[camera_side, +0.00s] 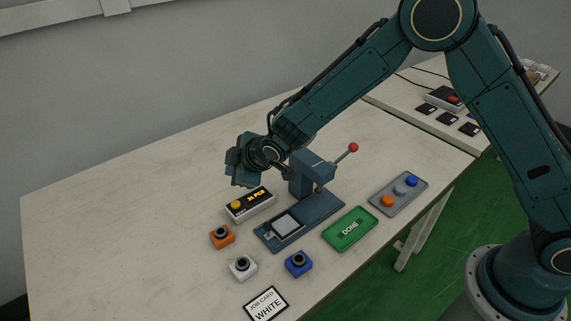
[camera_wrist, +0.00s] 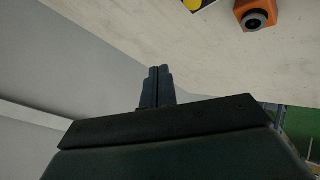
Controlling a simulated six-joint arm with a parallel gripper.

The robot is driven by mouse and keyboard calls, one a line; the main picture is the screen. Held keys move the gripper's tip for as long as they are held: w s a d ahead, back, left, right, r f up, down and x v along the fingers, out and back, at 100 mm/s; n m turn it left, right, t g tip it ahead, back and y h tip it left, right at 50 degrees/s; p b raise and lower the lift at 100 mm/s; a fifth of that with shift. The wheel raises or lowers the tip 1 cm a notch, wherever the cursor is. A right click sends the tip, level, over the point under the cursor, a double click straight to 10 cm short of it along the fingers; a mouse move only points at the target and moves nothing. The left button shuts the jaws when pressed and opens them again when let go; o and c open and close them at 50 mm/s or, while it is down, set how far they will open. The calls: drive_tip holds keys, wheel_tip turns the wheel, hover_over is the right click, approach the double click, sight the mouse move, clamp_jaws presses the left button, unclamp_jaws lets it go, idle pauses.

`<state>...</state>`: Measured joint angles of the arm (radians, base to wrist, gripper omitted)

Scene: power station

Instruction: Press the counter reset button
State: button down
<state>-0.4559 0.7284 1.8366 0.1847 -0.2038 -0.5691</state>
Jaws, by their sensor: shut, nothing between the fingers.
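The counter (camera_side: 251,208) is a white-edged box with a black display in yellow characters that seem to read "21 PCS". Its round yellow reset button (camera_side: 236,205) is at the left end of its top. In the wrist view the yellow button (camera_wrist: 194,4) is cut by the top edge. My gripper (camera_side: 239,180) is above and behind the counter in the side view, apparently apart from it. In the wrist view my gripper (camera_wrist: 159,71) has its fingers together and empty.
A blue-grey press (camera_side: 312,170) with a red-knobbed lever stands right of the counter. Orange (camera_side: 222,237), white (camera_side: 243,267) and blue (camera_side: 298,263) blocks, a job card (camera_side: 266,304) reading WHITE, a green DONE tray (camera_side: 350,229) and a grey tray (camera_side: 398,194) lie around. The table's left is clear.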

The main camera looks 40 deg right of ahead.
sight(239, 206)
drive_tip(key=shift+f, duration=4.25)
drive_tip(key=shift+f, duration=0.85)
drive_tip(key=shift+r, duration=0.85)
drive_tip(key=shift+r, duration=0.2)
drive_tip(key=shift+r, duration=2.3)
